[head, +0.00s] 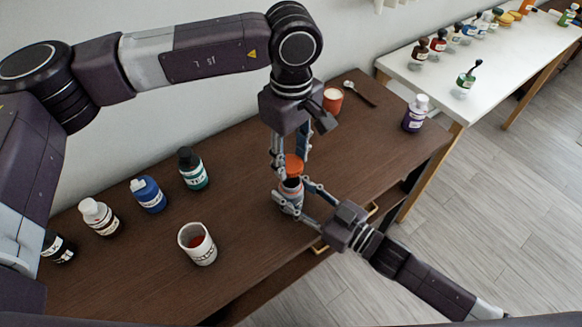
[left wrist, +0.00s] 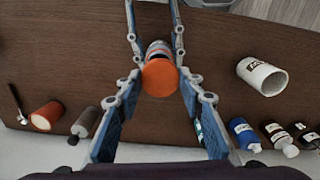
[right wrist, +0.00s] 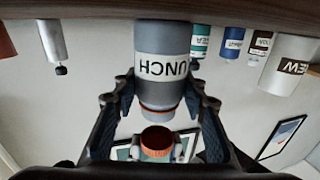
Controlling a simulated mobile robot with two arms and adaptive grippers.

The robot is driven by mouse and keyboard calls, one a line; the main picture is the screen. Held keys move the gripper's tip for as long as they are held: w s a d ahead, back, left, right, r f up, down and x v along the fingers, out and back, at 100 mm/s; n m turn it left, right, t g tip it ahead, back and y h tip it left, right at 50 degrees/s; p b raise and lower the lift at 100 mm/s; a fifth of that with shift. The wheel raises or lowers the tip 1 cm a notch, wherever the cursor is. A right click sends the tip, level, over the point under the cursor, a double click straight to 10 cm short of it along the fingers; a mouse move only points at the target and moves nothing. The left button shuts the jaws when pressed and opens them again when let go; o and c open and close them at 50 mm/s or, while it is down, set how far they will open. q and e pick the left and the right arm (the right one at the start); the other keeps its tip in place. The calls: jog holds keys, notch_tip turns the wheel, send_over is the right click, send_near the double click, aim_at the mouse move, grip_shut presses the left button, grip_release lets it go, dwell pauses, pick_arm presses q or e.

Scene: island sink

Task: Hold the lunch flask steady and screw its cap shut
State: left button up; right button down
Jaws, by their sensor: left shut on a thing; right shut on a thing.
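The lunch flask (head: 289,196) is a grey cylinder with a white label, standing upright on the dark wooden table. In the right wrist view the flask (right wrist: 163,90) appears inverted, with an orange band near its mouth. My right gripper (head: 291,203) is shut around the flask's body from the front right. The orange cap (head: 293,163) is above the flask. In the right wrist view the cap (right wrist: 157,141) shows its hollow underside, with a small gap to the flask mouth. My left gripper (head: 290,160) points down and is shut on the cap (left wrist: 159,78); the cap hides most of the flask there.
A white cup (head: 197,245) stands front left of the flask. Several bottles, including a teal-labelled one (head: 193,170) and a blue one (head: 148,194), line the left side. An orange jar (head: 333,101), a spoon (head: 358,93) and a purple bottle (head: 415,114) are behind, right.

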aim_at(291, 194)
pick_arm(q)
jog(key=shift+f, duration=1.35)
jog(key=shift+f, duration=0.1)
jog(key=shift+f, duration=0.8)
jog(key=shift+f, duration=0.55)
jog(key=m, duration=0.5)
jog(key=shift+m, duration=0.4)
jog(key=m, duration=1.6)
jog(key=shift+w+m, duration=0.1)
jog(key=shift+m, duration=0.3)
